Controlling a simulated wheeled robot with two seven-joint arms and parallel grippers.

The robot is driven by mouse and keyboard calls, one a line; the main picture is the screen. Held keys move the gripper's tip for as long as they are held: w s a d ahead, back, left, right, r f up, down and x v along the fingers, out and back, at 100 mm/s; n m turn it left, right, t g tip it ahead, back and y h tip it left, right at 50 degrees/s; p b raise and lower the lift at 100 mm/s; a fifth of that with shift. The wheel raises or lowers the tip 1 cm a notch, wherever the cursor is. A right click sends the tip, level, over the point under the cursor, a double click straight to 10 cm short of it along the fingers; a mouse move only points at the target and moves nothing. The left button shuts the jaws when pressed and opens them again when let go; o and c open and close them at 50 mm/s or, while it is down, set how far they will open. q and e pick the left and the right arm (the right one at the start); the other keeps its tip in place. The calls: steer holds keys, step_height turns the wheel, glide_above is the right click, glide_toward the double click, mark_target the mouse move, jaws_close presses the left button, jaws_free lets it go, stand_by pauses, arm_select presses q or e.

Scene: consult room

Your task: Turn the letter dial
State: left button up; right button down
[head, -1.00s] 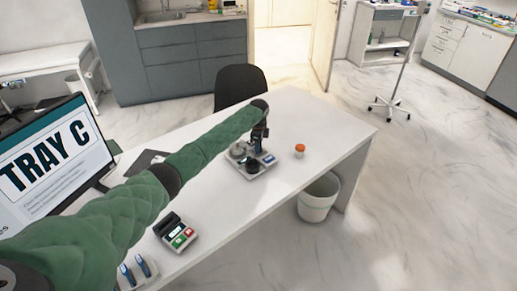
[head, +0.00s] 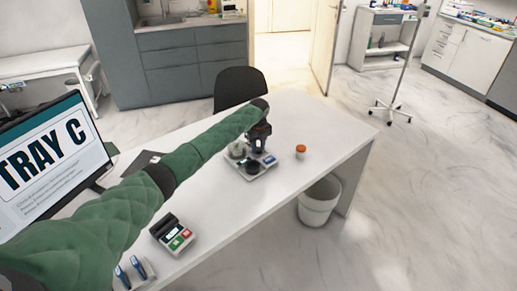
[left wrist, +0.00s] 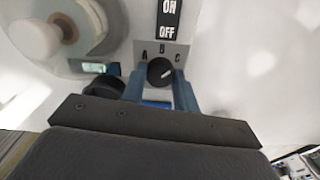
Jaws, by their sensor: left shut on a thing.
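The letter dial (left wrist: 160,71) is a round black knob with a white pointer line, below the printed letters A, B and C in the left wrist view. The pointer slants to the right, towards the C side. My left gripper (left wrist: 157,86) has its two blue fingers on either side of the knob and is shut on it. In the head view my left gripper (head: 259,140) reaches down over the device (head: 262,171) on the desk and hides the dial. The monitor (head: 52,150) reads "TRAY C". My right gripper is not in view.
An ON/OFF switch (left wrist: 169,15) sits just beyond the dial. A clear round dish with a white knob (left wrist: 38,38) is left of it. An orange-capped jar (head: 300,152) stands right of the device. A card terminal (head: 172,235) is nearer on the desk (head: 225,212).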

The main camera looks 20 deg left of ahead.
mark_target(259, 148)
arm_select(q)
steer(key=shift+r+m, duration=0.1)
steer(key=shift+m, duration=0.2)
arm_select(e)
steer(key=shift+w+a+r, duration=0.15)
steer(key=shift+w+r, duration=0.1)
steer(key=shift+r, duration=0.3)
arm_select(q)
steer(key=o, duration=0.7)
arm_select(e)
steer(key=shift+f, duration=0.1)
